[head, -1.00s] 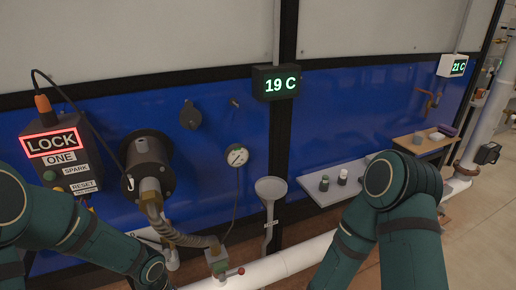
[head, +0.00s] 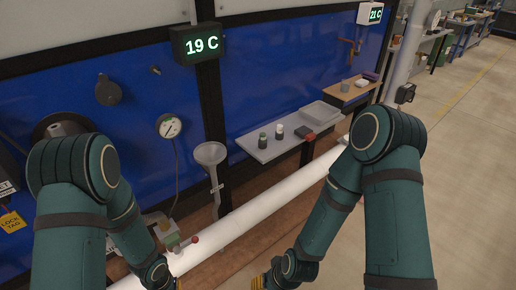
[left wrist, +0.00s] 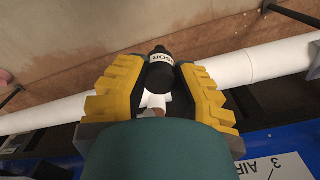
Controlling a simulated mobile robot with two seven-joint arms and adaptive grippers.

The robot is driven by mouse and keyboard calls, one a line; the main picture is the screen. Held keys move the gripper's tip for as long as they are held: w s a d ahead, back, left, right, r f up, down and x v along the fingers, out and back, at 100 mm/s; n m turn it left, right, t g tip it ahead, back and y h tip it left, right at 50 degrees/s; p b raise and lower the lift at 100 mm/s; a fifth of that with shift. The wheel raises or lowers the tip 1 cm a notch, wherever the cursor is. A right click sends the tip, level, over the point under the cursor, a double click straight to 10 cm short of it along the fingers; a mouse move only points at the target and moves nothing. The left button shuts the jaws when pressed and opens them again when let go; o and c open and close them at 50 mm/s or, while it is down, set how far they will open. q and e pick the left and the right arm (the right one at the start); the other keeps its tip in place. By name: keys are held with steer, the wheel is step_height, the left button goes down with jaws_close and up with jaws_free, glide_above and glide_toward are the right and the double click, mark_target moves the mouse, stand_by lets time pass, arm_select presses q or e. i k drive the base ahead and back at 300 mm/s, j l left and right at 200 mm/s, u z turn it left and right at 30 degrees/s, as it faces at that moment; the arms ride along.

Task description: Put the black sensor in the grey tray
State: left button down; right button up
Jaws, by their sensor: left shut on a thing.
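The black sensor (left wrist: 160,78), with a white label band, is between the yellow fingers of my left gripper (left wrist: 162,66) in the left wrist view. The fingers are shut on it, and a white part shows below its body. In the head view the left forearm runs down to the bottom edge and the sensor is hidden. The grey tray (head: 321,112) lies at the right end of a grey wall shelf, well away from the left gripper. My right gripper (head: 263,283) shows only slightly at the bottom edge, its fingers mostly cut off.
The grey shelf (head: 262,152) also bears two small jars (head: 271,136) and a dark red-brown box (head: 304,136). A wooden shelf (head: 347,92) with small items is beyond. A white pipe (head: 260,207) runs below. A funnel (head: 210,154) and gauge (head: 169,127) are to the left. Floor at right is clear.

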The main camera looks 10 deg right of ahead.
mark_target(320, 118)
steer(key=i+l+z, duration=0.25)
steer(key=z, duration=0.15)
steer(key=i+l+z, duration=0.25)
steer(key=z, duration=0.15)
steer(key=i+l+z, duration=0.2)
steer(key=i, duration=0.3)
steer(key=i+l+z, duration=0.15)
steer(key=i+l, duration=0.2)
steer(key=i, duration=0.15)
